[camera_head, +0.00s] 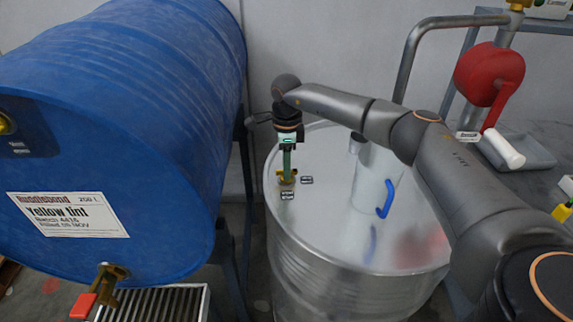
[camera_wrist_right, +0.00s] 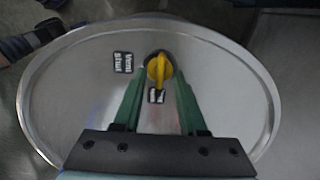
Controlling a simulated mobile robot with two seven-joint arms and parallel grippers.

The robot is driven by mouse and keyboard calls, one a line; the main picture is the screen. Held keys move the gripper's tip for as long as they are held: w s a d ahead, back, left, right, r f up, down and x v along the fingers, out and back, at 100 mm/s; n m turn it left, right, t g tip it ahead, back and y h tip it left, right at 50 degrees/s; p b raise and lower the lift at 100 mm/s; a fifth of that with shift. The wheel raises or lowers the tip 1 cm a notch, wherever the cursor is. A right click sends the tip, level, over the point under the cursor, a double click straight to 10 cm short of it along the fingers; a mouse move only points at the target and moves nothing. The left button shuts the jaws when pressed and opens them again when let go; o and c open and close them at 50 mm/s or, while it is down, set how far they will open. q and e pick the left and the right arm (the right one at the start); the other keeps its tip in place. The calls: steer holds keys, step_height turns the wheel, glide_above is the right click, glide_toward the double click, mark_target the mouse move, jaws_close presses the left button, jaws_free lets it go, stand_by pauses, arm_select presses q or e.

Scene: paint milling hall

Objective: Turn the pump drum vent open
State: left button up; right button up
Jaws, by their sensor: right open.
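The pump drum (camera_head: 345,235) is a bare silver drum standing upright in the middle of the head view. Its vent (camera_head: 287,180) is a small yellow knob near the left side of the lid, and it also shows in the wrist view (camera_wrist_right: 159,68). A label reading "Vent shut" (camera_wrist_right: 123,62) lies left of the knob in the wrist view. A second small label (camera_wrist_right: 156,96) lies below the knob, too small to read. My right gripper (camera_head: 287,170) points down at the vent, its green fingers (camera_wrist_right: 158,80) apart on either side of the knob. I cannot tell whether they touch it. My left gripper is out of view.
A blue "Yellow tint" drum (camera_head: 130,130) lies close on the left, with a brass tap (camera_head: 108,280) over a grate. A red pump part (camera_head: 489,75) is at the right.

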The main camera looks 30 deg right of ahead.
step_height(320, 180, up, 13)
steer(key=shift+f+b, duration=0.2)
steer(key=shift+b, duration=0.1)
steer(key=shift+f, duration=0.1)
stand_by(0.5)
